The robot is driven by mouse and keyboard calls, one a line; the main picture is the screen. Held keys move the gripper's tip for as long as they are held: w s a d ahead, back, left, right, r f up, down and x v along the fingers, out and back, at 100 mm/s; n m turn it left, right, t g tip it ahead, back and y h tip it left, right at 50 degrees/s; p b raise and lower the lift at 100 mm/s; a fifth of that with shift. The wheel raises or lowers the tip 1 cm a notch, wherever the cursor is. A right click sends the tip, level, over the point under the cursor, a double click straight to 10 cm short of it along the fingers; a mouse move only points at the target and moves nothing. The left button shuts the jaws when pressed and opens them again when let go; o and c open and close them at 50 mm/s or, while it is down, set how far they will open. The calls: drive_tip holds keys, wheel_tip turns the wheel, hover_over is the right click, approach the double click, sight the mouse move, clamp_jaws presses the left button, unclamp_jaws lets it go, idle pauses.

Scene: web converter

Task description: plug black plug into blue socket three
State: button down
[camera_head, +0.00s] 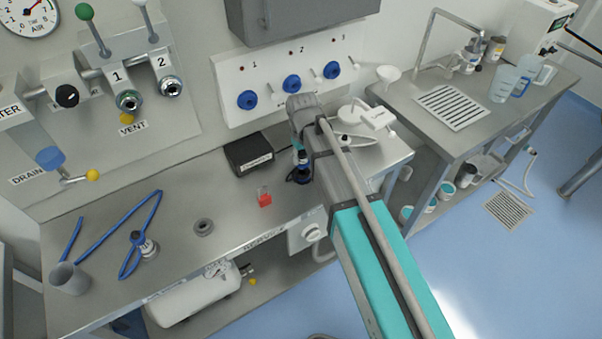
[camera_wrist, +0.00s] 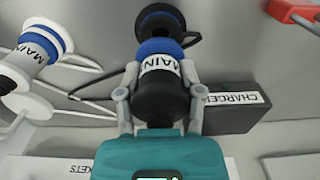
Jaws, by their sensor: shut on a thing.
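A black plug (camera_wrist: 160,104) with a white "MAIN" label and a blue band sits between the fingers of my gripper (camera_wrist: 160,92) in the wrist view. My gripper is shut on it. In the head view the black plug (camera_head: 301,172) shows just left of my arm, low over the bench; whether it touches the bench I cannot tell. Blue socket three (camera_head: 332,70) is at the right end of the white wall panel (camera_head: 312,104). Socket two (camera_head: 291,84) and socket one (camera_head: 247,100) are to its left. The plug is apart from all of them.
A white plug (camera_wrist: 34,52) with a white cable lies close on the wrist view's left. A grey cabinet (camera_head: 300,20) hangs above the sockets.

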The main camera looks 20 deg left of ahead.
drive_tip(key=shift+r+p, duration=1.8)
drive_tip(key=shift+r, duration=0.15)
drive_tip(key=shift+f, duration=0.1)
drive_tip(key=shift+w+a+f+b, duration=0.25)
drive_tip(key=shift+w+f+b, duration=0.05)
drive_tip(key=shift+w+b, duration=0.1)
drive_tip(key=w+a+m+y+b, duration=0.2)
drive_tip(key=w+m+y+b, duration=0.3)
drive_tip(key=w+y, duration=0.4)
drive_tip(key=w+d+r+m+t+y+b, duration=0.2)
drive_tip(key=w+d+r+m+t+b, duration=0.1)
drive_tip(key=w+d+t, duration=0.3)
drive_tip(key=w+d+r+m+t+y+b, duration=0.2)
drive_tip(key=w+d+r+m+t+b, duration=0.1)
drive_tip(key=w+d, duration=0.4)
drive_tip(key=w+m+t+b, duration=0.1)
drive_tip(key=t, duration=0.1)
drive_tip(key=shift+w+d+r+t+y, duration=0.2)
drive_tip(key=shift+t+y, duration=0.1)
drive_tip(key=shift+t, duration=0.1)
